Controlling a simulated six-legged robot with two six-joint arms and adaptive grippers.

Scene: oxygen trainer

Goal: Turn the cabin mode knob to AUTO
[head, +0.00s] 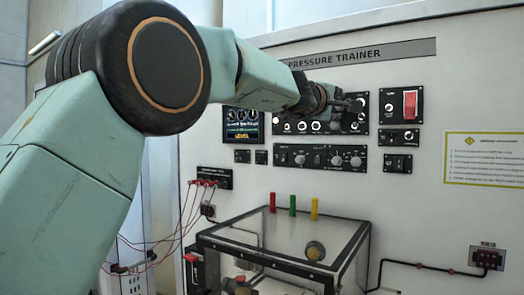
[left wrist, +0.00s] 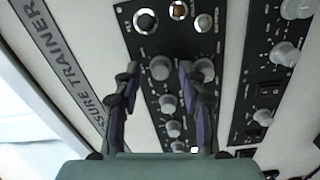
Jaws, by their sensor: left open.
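My left gripper (head: 345,104) reaches across the head view to the upper black control panel (head: 283,127) and covers part of it. In the left wrist view its two fingers (left wrist: 157,80) are apart, with nothing held between them. Beyond the fingers is the same panel, with a round knob (left wrist: 160,68) between the fingertips and a grey knob (left wrist: 168,103) just below it. I cannot tell whether the fingers touch either one. The labels are too small to read, so I cannot tell which knob is cabin mode or where it points. My right gripper is not in view.
A lower panel with knobs (head: 320,158) sits under the upper one. A red switch (head: 410,104) is to the right. Below stands a clear box (head: 290,240) with red, green and yellow posts (head: 292,204) behind its top. Red cables (head: 182,225) hang at left.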

